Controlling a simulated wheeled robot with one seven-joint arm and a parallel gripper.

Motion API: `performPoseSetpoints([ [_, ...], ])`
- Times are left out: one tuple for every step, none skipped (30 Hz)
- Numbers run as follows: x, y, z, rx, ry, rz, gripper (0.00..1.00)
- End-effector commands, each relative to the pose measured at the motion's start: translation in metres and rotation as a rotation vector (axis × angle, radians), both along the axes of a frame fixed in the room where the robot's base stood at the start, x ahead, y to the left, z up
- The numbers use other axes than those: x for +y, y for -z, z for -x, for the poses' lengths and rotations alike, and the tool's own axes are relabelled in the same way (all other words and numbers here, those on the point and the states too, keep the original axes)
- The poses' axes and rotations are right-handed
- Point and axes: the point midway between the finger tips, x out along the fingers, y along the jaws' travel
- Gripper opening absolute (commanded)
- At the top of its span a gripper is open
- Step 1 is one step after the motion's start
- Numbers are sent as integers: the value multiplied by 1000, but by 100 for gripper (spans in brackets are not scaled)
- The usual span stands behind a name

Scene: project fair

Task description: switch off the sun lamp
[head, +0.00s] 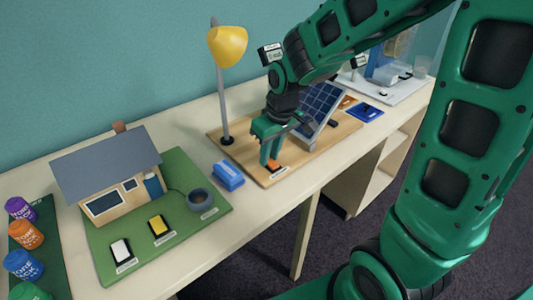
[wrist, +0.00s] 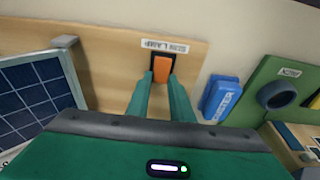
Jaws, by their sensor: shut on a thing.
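The sun lamp (head: 227,46) has a yellow shade on a grey pole at the back of a wooden board. I cannot tell whether it is lit. Its orange rocker switch (head: 274,164) sits in a dark frame at the board's front edge. The wrist view shows the switch (wrist: 162,67) beside a label (wrist: 165,46) reading SUN LAMP. My gripper (head: 268,161) points down at the switch. Its green fingertips (wrist: 160,78) are close together and shut on the switch, covering part of it.
A tilted solar panel (head: 320,103) stands right of my gripper on the wooden board (head: 305,155). A blue box (head: 228,175) lies just left of the board. Further left, a model house (head: 110,170) and several switches stand on a green board (head: 190,230).

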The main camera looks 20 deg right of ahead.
Motion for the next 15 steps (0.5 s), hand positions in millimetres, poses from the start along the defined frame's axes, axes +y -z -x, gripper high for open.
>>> performPoseSetpoints([
  [-2, 0, 2, -22, 3, -7, 0],
  [-2, 0, 2, -33, 3, -11, 0],
  [-2, 0, 3, -47, 3, -15, 0],
  [-2, 0, 3, -55, 3, -18, 0],
  [-2, 0, 3, -62, 3, -20, 0],
  [-2, 0, 3, -68, 3, -21, 0],
  [-2, 0, 3, -71, 3, -22, 0],
  [-2, 0, 3, -72, 3, -22, 0],
  [-2, 0, 3, -72, 3, -22, 0],
  [-2, 0, 3, -72, 3, -22, 0],
  [-2, 0, 3, -72, 3, -22, 0],
  [-2, 0, 3, -72, 3, -22, 0],
  [-2, 0, 3, -72, 3, -22, 0],
  [-2, 0, 3, -71, 3, -22, 0],
  [-2, 0, 3, -71, 3, -22, 0],
])
